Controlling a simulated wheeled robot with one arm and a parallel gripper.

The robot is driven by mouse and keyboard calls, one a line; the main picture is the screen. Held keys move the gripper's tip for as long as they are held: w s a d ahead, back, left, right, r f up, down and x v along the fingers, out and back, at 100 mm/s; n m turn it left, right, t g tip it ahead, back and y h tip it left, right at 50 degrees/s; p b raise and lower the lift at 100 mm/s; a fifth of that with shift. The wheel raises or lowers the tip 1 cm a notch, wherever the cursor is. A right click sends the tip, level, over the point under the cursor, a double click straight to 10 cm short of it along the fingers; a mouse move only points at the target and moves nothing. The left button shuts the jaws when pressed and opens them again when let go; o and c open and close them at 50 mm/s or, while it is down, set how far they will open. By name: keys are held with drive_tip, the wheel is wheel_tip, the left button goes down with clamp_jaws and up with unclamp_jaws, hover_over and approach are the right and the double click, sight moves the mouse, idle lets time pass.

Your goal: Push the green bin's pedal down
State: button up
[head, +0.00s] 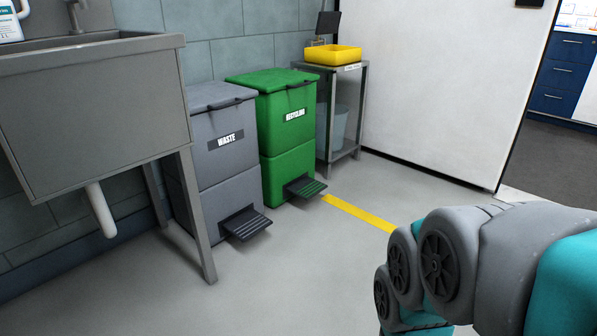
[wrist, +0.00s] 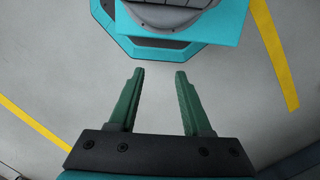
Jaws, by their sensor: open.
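The green bin (head: 287,138) labelled RECYCLING stands against the tiled wall in the head view, lid closed. Its dark pedal (head: 305,187) sticks out low at the front, a little above the floor. My gripper (wrist: 159,74) shows in the wrist view with its two green fingers apart and nothing between them. It points over bare floor and part of my own teal base. The gripper itself is not seen in the head view, where only my arm shows at the lower right, apart from the bin. The bin and pedal are not in the wrist view.
A grey WASTE bin (head: 224,150) with its own pedal (head: 245,223) stands left of the green bin. A metal sink (head: 95,95) is further left. A metal stand (head: 363,100) with a yellow tray (head: 333,55) is at the right. Floor before the bins is clear.

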clamp_jaws()
idle(1.5)
